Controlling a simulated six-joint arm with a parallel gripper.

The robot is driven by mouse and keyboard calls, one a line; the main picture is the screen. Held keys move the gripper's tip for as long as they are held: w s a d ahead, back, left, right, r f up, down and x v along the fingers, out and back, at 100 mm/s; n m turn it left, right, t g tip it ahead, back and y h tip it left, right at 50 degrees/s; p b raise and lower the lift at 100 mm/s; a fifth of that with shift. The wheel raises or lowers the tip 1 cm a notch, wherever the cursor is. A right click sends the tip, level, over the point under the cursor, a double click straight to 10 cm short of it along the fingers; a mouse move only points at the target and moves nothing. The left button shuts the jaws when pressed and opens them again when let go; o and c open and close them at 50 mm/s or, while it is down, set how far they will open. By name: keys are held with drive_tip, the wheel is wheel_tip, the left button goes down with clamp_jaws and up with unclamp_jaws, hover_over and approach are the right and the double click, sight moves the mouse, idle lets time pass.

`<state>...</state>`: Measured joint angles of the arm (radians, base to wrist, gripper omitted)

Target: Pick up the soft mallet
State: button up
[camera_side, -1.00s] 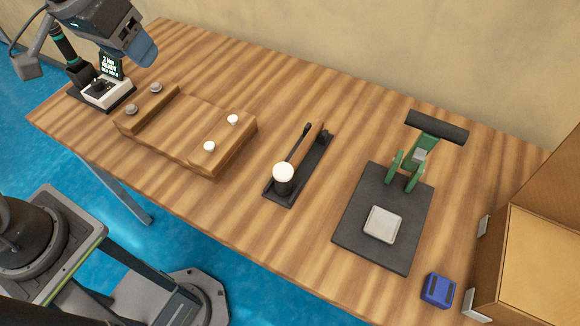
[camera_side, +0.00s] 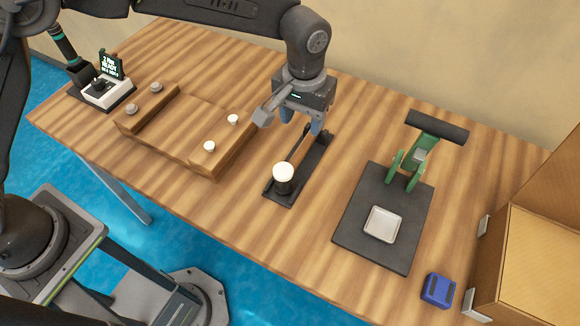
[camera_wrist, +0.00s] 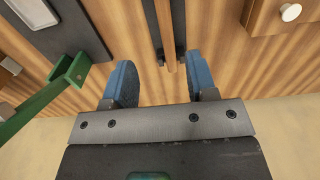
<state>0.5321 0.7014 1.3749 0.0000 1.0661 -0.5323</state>
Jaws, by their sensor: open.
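The soft mallet (camera_side: 283,175) lies in a black holder (camera_side: 285,198) at the middle of the table. Its dark head has a white face turned up toward the side camera. Its handle runs back toward the wall, and its far part is partly hidden by my gripper in the side view. My gripper (camera_side: 303,121) is open and empty, above the far end of the handle. In the wrist view, the wooden handle (camera_wrist: 167,30) runs up between the two blue fingertips of my gripper (camera_wrist: 162,82), with a gap on each side; the mallet head is out of that view.
A wooden fixture (camera_side: 180,145) with round knobs stands to the left. A green press (camera_side: 408,160) on a dark plate (camera_side: 360,240) with a pale square pad stands to the right. A blue block (camera_side: 437,290) and a cardboard box (camera_side: 535,265) are at the lower right.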

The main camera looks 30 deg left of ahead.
hover_over(296, 156)
drive_tip(key=f, duration=0.6)
drive_tip(key=shift+w+d+f, duration=0.3)
drive_tip(key=shift+f, duration=0.05)
drive_tip(key=shift+s+a+f, duration=0.15)
drive_tip(key=shift+f, duration=1.25)
drive_tip(key=shift+s+a+f, duration=0.1)
drive_tip(key=shift+s+f, duration=0.05)
drive_tip(key=shift+f, duration=1.2)
drive_tip(key=shift+r, duration=0.1)
clamp_jaws()
